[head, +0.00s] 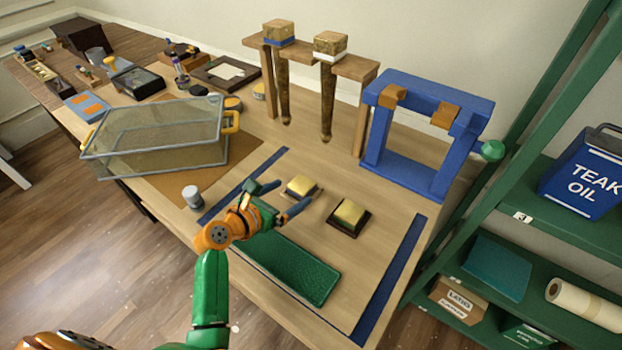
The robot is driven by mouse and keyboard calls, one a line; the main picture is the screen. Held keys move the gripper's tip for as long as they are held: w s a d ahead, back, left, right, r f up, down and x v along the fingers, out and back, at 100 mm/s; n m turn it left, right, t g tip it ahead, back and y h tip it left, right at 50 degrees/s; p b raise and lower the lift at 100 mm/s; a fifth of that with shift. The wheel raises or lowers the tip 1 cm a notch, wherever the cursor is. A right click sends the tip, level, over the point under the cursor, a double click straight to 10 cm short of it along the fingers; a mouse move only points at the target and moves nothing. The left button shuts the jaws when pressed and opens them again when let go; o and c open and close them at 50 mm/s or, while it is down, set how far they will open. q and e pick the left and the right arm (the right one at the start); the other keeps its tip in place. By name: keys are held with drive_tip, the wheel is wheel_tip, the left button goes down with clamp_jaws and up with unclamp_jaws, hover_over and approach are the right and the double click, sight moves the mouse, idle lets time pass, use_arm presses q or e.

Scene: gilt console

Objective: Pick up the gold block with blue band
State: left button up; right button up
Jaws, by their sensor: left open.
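The gold block with blue band (279,29) sits at the top of the wooden rack at the back of the table. A tapered gilt leg hangs below it. A similar gold block with a white band (330,42) sits to its right on the same rack, also with a leg below. My left gripper (294,191) is open and empty over the front of the table, well in front of and below the rack. My right gripper is not in view.
A blue frame (401,165) stands right of the rack. A yellow-topped block on a dark base (348,217) and a green mat (287,268) lie near the gripper. A wire-edged bin (155,150) stands left, a small grey cylinder (192,196) in front. Green shelving (545,215) borders the right.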

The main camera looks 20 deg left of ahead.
sight(300, 185)
use_arm(q)
drive_tip(key=x, duration=0.2)
drive_tip(key=b+x, duration=0.1)
drive_tip(key=x, duration=0.2)
drive_tip(key=shift+w+a, duration=0.2)
drive_tip(key=shift+s, duration=0.2)
drive_tip(key=c, duration=0.5)
drive_tip(key=shift+r, duration=0.1)
drive_tip(key=c, duration=0.9)
